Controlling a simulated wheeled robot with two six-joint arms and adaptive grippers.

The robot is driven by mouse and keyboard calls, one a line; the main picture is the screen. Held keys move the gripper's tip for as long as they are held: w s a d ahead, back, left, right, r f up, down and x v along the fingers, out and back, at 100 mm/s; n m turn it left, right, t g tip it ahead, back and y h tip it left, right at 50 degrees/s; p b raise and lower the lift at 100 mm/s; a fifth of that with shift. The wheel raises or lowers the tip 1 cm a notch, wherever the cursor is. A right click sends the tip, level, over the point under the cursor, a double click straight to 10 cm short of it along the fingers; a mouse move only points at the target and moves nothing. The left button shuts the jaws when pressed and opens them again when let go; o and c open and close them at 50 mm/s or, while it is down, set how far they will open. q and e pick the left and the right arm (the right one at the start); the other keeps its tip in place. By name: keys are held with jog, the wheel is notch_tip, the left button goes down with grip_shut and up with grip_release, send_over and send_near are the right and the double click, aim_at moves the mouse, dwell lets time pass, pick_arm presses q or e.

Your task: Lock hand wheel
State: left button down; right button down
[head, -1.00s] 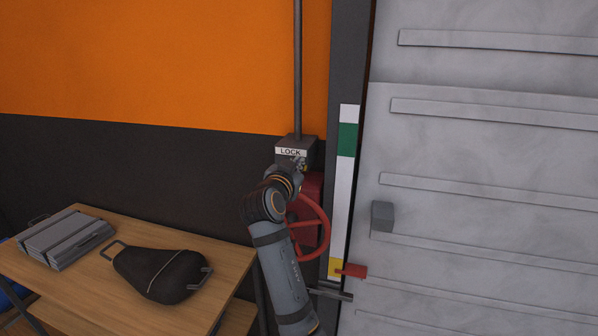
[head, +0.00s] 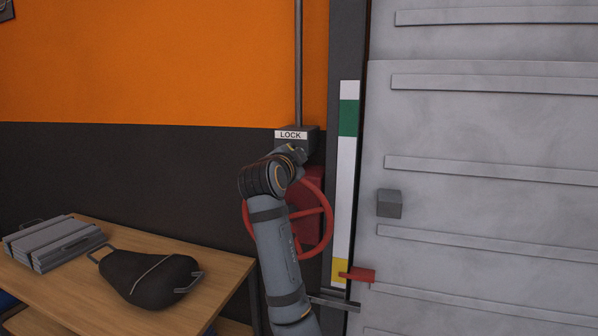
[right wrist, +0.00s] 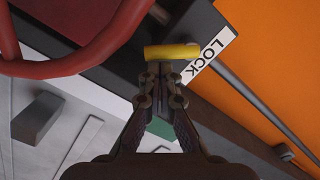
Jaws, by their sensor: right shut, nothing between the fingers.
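The red hand wheel (head: 331,220) stands upright in the head view, partly hidden behind my right arm. Its rim crosses the upper left of the right wrist view (right wrist: 95,52). Above it is a dark box with a white LOCK label (head: 291,135), also seen in the right wrist view (right wrist: 208,57). A short yellow handle (right wrist: 172,52) sticks out by the label. My right gripper (right wrist: 160,73) is shut and empty, its tips close to the handle; whether they touch it I cannot tell. My left gripper is out of view.
A wooden table (head: 215,262) at left holds a grey case (head: 52,245) and a black bag (head: 150,277). A grey ribbed door or panel (head: 480,140) is at right. Beside the wheel are a coloured strip (head: 348,170) and a red pointer (head: 358,275).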

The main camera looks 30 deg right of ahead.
jog(key=m+b, duration=0.1)
jog(key=f+m+b, duration=0.1)
jog(key=m+b, duration=0.1)
jog(key=b, duration=0.1)
jog(key=shift+w+a+f+m, duration=0.25)
jog(key=shift+w+f+m, duration=0.05)
jog(key=shift+f, duration=0.05)
jog(key=m+b, duration=0.2)
jog(key=shift+w+a+f+m, duration=0.15)
jog(key=shift+w+m, duration=0.05)
jog(key=shift+m, duration=0.1)
jog(key=shift+w+a+b, duration=0.1)
jog(key=shift+w+b, duration=0.05)
jog(key=shift+b, duration=0.15)
